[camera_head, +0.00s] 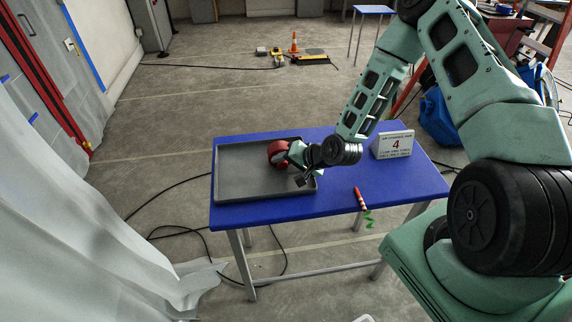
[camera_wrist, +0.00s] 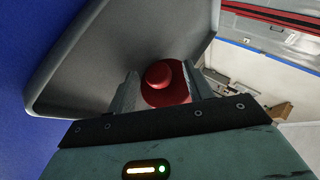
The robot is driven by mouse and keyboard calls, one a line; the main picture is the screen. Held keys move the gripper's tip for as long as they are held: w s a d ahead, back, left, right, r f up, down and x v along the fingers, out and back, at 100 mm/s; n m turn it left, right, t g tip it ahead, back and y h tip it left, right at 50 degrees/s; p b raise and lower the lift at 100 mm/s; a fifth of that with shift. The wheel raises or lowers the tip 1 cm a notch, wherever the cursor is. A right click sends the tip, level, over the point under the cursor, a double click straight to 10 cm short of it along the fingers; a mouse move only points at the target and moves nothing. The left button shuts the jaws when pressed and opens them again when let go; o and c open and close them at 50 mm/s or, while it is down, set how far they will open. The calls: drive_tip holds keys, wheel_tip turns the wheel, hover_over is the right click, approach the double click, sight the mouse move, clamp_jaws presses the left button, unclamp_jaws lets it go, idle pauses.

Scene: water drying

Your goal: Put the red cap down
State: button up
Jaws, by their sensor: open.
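The red cap (camera_head: 277,151) is at the right part of the grey tray (camera_head: 235,187) on the blue table (camera_head: 400,188). In the wrist view the red cap (camera_wrist: 166,82) sits between my two fingers, with its round knob facing the camera. My gripper (camera_head: 288,155) is at the cap from the right, low over the tray. In the wrist view my gripper (camera_wrist: 165,88) is open, with a finger on each side of the cap. Part of the cap is hidden behind the fingers, and I cannot tell if they touch it.
A white sign with a red 4 (camera_head: 394,144) stands at the table's back right. A red and white stick with a green coil (camera_head: 361,199) lies near the front edge. The left half of the tray is clear. A pale curtain (camera_head: 80,240) hangs at left.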

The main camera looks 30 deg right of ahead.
drive_tip(key=b+v, duration=0.1)
drive_tip(key=v, duration=1)
drive_tip(key=s+a+r+n+g+h, duration=0.2)
drive_tip(key=s+a+r+n+g, duration=0.45)
drive_tip(key=a+r+n, duration=0.35)
drive_tip(key=s+a+r+n+g+h, duration=0.1)
drive_tip(key=s+a+r+n, duration=0.2)
drive_tip(key=s, duration=0.5)
drive_tip(key=s+a+r+n+g+h, duration=0.1)
drive_tip(key=s+a+r+n, duration=0.1)
drive_tip(key=s+a+r, duration=0.3)
drive_tip(key=s, duration=0.3)
drive_tip(key=shift+r+n, duration=0.35)
drive_tip(key=shift+n, duration=0.05)
drive_tip(key=shift+s+a+f, duration=0.1)
